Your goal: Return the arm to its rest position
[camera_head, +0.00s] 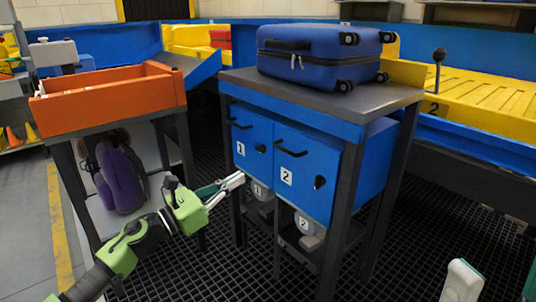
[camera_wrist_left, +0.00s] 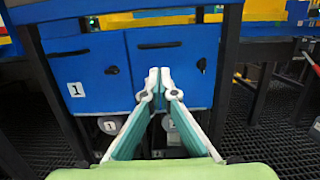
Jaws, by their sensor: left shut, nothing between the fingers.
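My left arm comes in from the lower left in the head view. Its left gripper (camera_head: 236,180) is shut and empty, its fingertips in front of the lower part of the blue cabinet doors. In the left wrist view the fingers of the left gripper (camera_wrist_left: 160,90) meet at their tips, with the cabinet door 2 (camera_wrist_left: 195,58) behind them. I cannot tell whether the tips touch the cabinet.
A blue suitcase (camera_head: 322,55) lies on the table (camera_head: 388,92) above cabinet door 1 (camera_head: 250,150). An orange tray (camera_head: 110,105) stands on a stand at left, a purple backpack (camera_head: 120,178) below it. A yellow conveyor (camera_head: 490,100) runs at right. The dark grid floor (camera_head: 215,270) has room in front.

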